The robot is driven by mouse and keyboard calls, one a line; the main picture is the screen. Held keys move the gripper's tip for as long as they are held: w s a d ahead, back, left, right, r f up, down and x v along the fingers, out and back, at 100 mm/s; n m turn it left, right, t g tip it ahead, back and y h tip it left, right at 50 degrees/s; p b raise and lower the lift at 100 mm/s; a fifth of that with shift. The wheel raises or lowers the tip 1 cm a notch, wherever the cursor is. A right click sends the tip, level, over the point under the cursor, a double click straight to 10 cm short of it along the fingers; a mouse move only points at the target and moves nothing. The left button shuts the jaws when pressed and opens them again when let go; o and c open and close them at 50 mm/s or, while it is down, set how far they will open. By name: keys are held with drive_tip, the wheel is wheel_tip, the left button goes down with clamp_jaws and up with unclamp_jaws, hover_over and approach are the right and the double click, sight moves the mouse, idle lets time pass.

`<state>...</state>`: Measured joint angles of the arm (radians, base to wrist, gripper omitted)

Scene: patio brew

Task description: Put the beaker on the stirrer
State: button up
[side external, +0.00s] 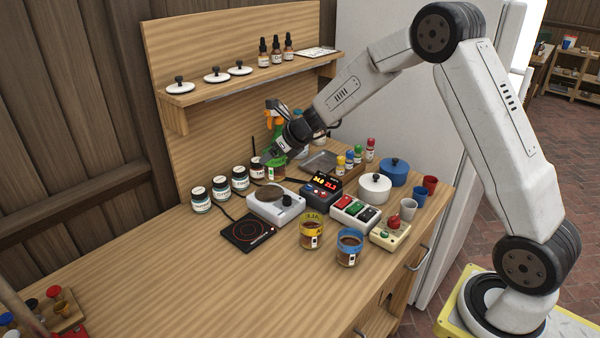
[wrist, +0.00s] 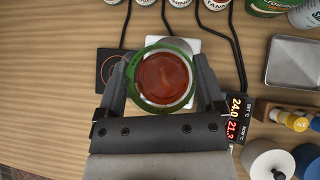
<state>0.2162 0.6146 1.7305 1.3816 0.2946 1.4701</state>
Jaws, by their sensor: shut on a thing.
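A green-rimmed beaker (side external: 277,171) with reddish-brown liquid is held above the bench toward the back panel. My gripper (side external: 279,153) is shut on it from above and behind. In the wrist view the beaker (wrist: 165,79) sits between the two fingers of my gripper (wrist: 166,90). The stirrer (side external: 290,214) is a white box with a round grey plate on top, standing on the bench. In the wrist view the stirrer (wrist: 215,46) shows partly behind the beaker, which hides much of it. The exact gap between them cannot be told.
A black hot plate (side external: 247,233) lies left of the stirrer, and a display controller (side external: 322,190) stands right. Yellow-rimmed (side external: 311,235) and blue-rimmed (side external: 348,249) beakers stand in front. Labelled jars (side external: 201,201) line the back.

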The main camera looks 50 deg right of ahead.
drive_tip(key=shift+d+x, duration=0.2)
drive_tip(key=shift+x, duration=0.8)
drive_tip(key=shift+d+x, duration=0.25)
drive_tip(key=shift+x, duration=0.75)
drive_tip(key=shift+f, duration=0.25)
drive_tip(key=shift+w+f, duration=0.2)
drive_tip(key=shift+f, duration=1.5)
drive_tip(key=shift+f, duration=0.1)
drive_tip(key=o, duration=1.2)
drive_tip(key=shift+f, duration=0.1)
